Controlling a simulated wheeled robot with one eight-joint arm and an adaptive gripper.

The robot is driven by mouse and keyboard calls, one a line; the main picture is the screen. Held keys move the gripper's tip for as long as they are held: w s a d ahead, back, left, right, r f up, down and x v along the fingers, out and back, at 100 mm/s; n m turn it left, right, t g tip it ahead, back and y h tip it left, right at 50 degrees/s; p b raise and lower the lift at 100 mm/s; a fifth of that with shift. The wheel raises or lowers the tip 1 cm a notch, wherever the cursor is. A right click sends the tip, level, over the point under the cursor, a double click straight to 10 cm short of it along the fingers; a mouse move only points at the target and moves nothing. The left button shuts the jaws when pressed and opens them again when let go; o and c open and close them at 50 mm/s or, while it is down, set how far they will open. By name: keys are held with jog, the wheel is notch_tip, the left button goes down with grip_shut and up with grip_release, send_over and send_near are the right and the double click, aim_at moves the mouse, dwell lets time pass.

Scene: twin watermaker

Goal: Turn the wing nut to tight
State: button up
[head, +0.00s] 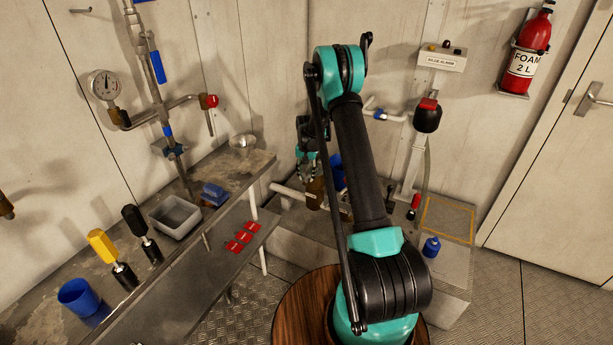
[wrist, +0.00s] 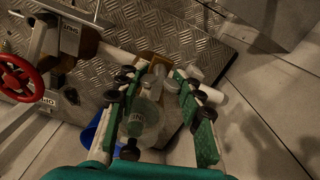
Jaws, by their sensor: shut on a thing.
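My gripper (wrist: 156,74) points down in the wrist view, with its two green-and-black fingers on either side of a grey metal piece, which looks like the wing nut (wrist: 149,80). It is shut on this piece, though the contact is partly hidden by the fingertips. A clear greenish bowl (wrist: 142,118) shows between the fingers, with brass (wrist: 151,59) beyond the nut. In the head view my gripper (head: 307,172) is above the brass fitting (head: 314,193) on a pale pipe. The nut cannot be made out there, and its tightness cannot be told.
A red handwheel (wrist: 18,78) is at the left of the wrist view. A blue container (head: 337,172) stands close behind my gripper. The bench (head: 193,243) at left holds a grey tray (head: 174,215) and screwdriver-like tools. A blue bottle (head: 431,247) stands at right. Open floor lies in front.

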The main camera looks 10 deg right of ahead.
aim_at(307, 176)
jog(key=shift+m, duration=1.1)
jog(key=o, duration=0.9)
jog(key=shift+o, duration=0.2)
jog(key=shift+r, duration=0.1)
notch_tip(307, 176, up, 12)
